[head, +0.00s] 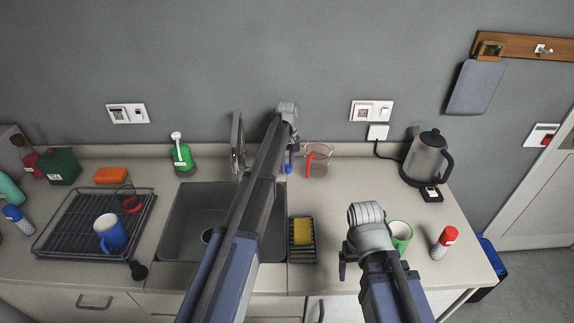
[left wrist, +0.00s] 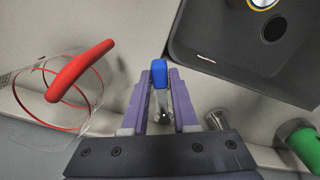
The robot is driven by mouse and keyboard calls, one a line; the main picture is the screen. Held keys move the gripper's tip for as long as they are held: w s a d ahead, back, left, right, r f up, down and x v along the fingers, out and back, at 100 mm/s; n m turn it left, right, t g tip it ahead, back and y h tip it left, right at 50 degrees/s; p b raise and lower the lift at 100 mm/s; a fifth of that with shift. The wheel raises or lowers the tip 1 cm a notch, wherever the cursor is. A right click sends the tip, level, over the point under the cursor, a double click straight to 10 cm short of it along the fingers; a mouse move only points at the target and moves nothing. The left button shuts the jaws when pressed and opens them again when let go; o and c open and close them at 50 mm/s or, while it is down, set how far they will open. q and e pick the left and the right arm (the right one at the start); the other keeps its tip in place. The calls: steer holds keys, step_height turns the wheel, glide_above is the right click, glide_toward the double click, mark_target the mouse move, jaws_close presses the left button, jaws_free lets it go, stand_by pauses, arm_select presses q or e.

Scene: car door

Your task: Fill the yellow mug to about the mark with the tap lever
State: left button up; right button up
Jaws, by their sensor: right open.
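The tap lever (left wrist: 159,74) has a blue tip and stands between the two purple fingers of my left gripper (left wrist: 161,92) in the left wrist view; slim gaps show beside it. The tap (head: 238,142) is a grey spout behind the sink. In the left wrist view, a yellow-rimmed round mug (left wrist: 263,3) shows at the top edge, in the sink near the drain; it is cut off, so its fill and mark cannot be seen. My left arm hides that area in the head view. My right gripper (head: 345,268) is empty, above the counter beside the green mug.
The sink (head: 180,220) is left of a caddy with a yellow sponge (head: 302,232). A clear jug with a red handle (head: 318,162) stands right of the lever. A green soap bottle (head: 182,157), blue mug (head: 110,232), green mug (head: 401,235) and kettle (head: 427,160) stand around.

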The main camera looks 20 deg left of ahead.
arm_select(q)
jaws_close()
stand_by(0.9)
